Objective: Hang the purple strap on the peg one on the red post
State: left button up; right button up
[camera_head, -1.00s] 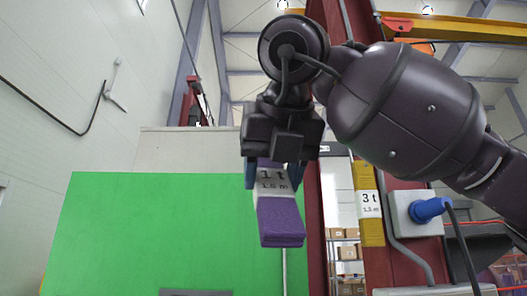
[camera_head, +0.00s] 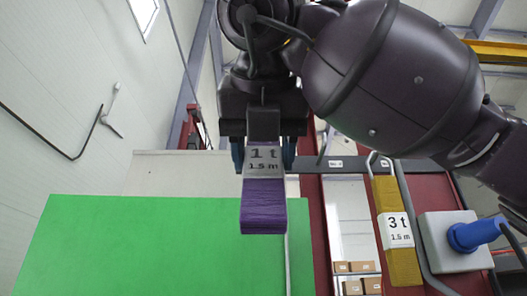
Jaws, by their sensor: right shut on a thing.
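The purple strap (camera_head: 263,208) hangs from my right gripper (camera_head: 263,150), which is shut on its upper end. The strap has a grey label reading "1 t 1.5 m" and hangs straight down in front of the green panel's right part. The red post (camera_head: 436,195) stands to the right, partly hidden by my right arm. A dark bar with small white labels (camera_head: 345,165) crosses at the post. A yellow strap (camera_head: 404,262) marked "3 t" hangs from a hook on it. I cannot make out a free peg clearly. My left gripper is not in view.
A large green panel (camera_head: 150,245) fills the lower left. A grey box with a blue connector (camera_head: 475,235) sits on the post right of the yellow strap. Shelves with cardboard boxes (camera_head: 358,268) show behind, between the red uprights.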

jog(key=shift+w, duration=0.55)
jog(key=shift+w+f, duration=0.1)
jog(key=shift+w, duration=0.7)
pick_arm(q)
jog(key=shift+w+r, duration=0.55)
pick_arm(e)
jog(key=r+x, duration=0.1)
jog(key=x, duration=0.7)
jog(key=shift+w, duration=0.2)
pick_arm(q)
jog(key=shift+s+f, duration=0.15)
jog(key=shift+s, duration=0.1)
